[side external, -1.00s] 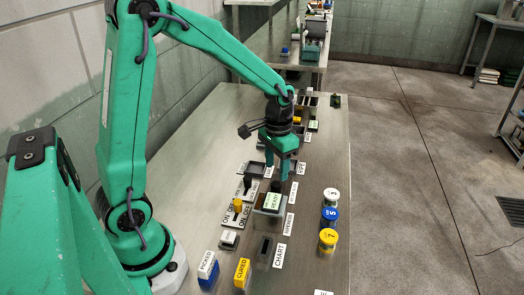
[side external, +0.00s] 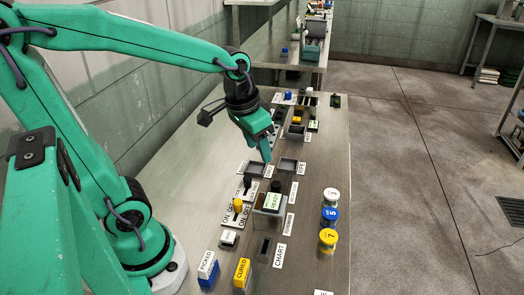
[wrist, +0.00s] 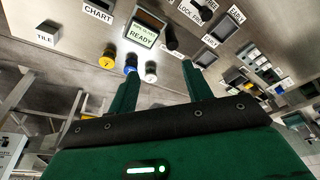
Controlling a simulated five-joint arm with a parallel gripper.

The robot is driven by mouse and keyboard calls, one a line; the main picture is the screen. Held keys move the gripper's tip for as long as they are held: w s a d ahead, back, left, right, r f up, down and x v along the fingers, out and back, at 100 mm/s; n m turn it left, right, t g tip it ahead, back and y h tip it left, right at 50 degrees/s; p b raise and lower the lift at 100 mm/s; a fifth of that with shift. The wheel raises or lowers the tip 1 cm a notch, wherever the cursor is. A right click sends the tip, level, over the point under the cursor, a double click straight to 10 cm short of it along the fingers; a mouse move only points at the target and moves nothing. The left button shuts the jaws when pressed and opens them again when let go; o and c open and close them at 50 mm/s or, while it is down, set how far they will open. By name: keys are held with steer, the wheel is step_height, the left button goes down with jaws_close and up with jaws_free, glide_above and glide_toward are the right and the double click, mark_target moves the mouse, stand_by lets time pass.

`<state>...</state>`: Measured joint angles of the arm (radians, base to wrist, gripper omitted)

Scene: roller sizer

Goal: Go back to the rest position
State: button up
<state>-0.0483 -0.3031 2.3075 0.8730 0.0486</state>
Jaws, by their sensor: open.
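My gripper (side external: 266,155) is open and empty, raised above the bench on the left in the side external view. Its two green fingers stand apart in the wrist view (wrist: 160,80), with nothing between them. The box with the lit READY display (side external: 272,202) stands on the bench, nearer the camera than my gripper and apart from it. This display also shows in the wrist view (wrist: 143,35), beyond the fingers.
Three stacked-looking round pieces, white (side external: 331,196), blue (side external: 330,215) and yellow (side external: 327,239), stand at the bench's right. Yellow and black switches (side external: 238,207), a CURED block (side external: 242,270) and a PICKED block (side external: 207,268) stand nearer. Small trays (side external: 288,164) lie near the gripper.

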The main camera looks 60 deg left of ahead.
steer(key=s+d+r+t, duration=0.1)
steer(key=s+r+t, duration=0.1)
steer(key=s, duration=0.5)
steer(key=shift+s+d+r+t, duration=0.2)
steer(key=shift+s+r+t, duration=0.1)
steer(key=shift+r, duration=0.5)
stand_by(0.9)
